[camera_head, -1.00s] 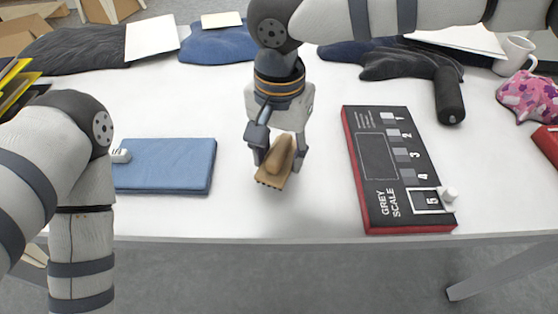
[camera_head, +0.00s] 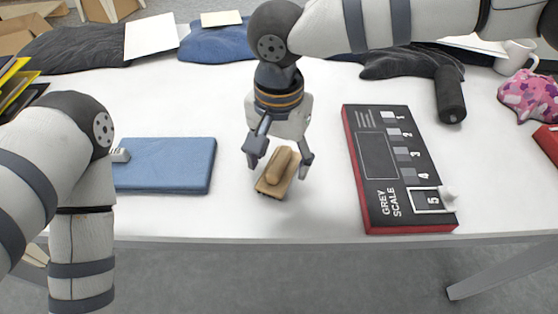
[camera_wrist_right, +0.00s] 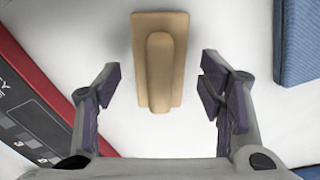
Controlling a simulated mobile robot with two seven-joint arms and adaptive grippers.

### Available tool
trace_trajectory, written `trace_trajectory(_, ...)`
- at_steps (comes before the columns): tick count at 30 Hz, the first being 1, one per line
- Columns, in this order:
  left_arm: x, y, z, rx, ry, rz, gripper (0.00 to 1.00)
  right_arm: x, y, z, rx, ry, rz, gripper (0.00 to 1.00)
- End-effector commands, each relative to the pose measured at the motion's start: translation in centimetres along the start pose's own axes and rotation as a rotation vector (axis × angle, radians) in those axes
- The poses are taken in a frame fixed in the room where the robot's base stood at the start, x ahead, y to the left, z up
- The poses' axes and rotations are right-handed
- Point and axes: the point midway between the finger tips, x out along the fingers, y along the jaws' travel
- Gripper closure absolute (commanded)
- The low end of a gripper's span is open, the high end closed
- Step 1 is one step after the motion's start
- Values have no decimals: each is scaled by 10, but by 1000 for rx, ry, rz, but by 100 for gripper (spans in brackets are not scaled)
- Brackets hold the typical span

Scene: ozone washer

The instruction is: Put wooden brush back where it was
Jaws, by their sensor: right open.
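The wooden brush (camera_head: 278,174) lies on the white table between the blue folded cloth and the grey scale board. It has a flat base and a raised handle on top. My right gripper (camera_head: 281,163) is open around and just above it, a finger on each side, with gaps to both. In the right wrist view the brush (camera_wrist_right: 160,60) shows between and beyond the open fingers (camera_wrist_right: 160,92), touching neither. My left arm comes in at the left; its gripper is out of view.
The grey scale board (camera_head: 387,203) with a red edge lies right of the brush. The blue folded cloth (camera_head: 165,168) with a small white item (camera_head: 120,155) lies left. Dark cloths, a black cylinder (camera_head: 449,97) and a white mug (camera_head: 516,55) are at the back. The table's front edge is near.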

Motion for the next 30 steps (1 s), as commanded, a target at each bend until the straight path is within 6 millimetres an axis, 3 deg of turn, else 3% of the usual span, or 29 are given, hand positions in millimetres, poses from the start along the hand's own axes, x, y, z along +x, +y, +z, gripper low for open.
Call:
trace_trajectory(6, -9, 0, -4, 0, 23, 1, 100, -65, -1, -1, 2, 8, -6, 37)
trace_trajectory(12, -12, 0, -6, -1, 32, 2, 100, -102, 0, 0, 1, 4, -2, 37)
trace_trajectory(16, -13, 0, -6, -1, 33, 2, 100, -110, 0, 0, 0, 3, -1, 37)
trace_trajectory(30, -12, 0, -6, -1, 33, 2, 100, -110, 0, 0, 0, 1, -1, 37)
